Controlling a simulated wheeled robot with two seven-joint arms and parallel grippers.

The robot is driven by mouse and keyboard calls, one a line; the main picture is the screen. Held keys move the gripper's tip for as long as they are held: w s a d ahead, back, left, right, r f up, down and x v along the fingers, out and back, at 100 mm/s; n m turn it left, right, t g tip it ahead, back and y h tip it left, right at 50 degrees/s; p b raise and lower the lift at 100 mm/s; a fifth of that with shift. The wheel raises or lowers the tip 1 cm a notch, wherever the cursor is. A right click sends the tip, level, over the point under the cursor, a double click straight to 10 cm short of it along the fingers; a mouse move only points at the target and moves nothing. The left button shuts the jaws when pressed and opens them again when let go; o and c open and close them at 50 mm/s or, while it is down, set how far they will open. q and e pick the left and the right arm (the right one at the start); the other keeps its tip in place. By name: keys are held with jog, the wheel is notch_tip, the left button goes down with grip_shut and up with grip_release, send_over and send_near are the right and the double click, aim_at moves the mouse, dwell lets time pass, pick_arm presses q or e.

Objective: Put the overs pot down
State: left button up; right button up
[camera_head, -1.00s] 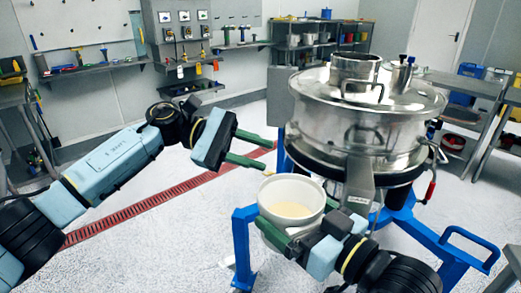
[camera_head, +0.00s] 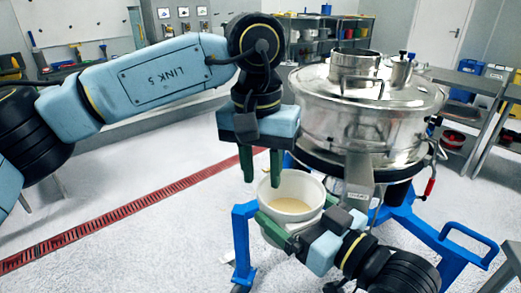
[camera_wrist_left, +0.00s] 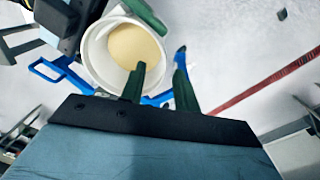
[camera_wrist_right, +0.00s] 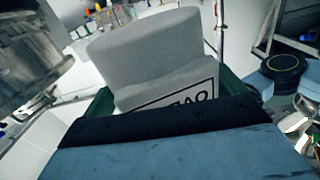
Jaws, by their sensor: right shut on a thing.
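The overs pot (camera_head: 300,184) is a white round pot with pale powder inside. My right gripper (camera_head: 296,232) is shut on it and holds it upright, in front of and left of the sifter's outlet. In the right wrist view the pot (camera_wrist_right: 150,55) fills the space between the fingers, with a partly hidden label. My left gripper (camera_head: 261,178) points down just above and behind the pot's left rim. Its two fingers (camera_wrist_left: 158,88) are apart and empty in the left wrist view, beside the pot (camera_wrist_left: 95,50). What lies under the pot is hidden.
The steel sifter (camera_head: 365,115) stands right of the pot on a blue frame (camera_head: 243,240). A dark bench (camera_head: 490,85) stands at the right and shelves are at the back. The pale floor on the left, crossed by a red drain strip (camera_head: 100,230), is clear.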

aim_at(264, 207)
pick_arm(q)
jog(key=f, duration=0.8)
jog(key=shift+s+d, duration=0.1)
jog(key=shift+d, duration=0.1)
grip_shut()
jog(key=shift+s+d, duration=0.1)
jog(key=shift+d, duration=0.05)
pick_arm(e)
jog(key=o, duration=0.9)
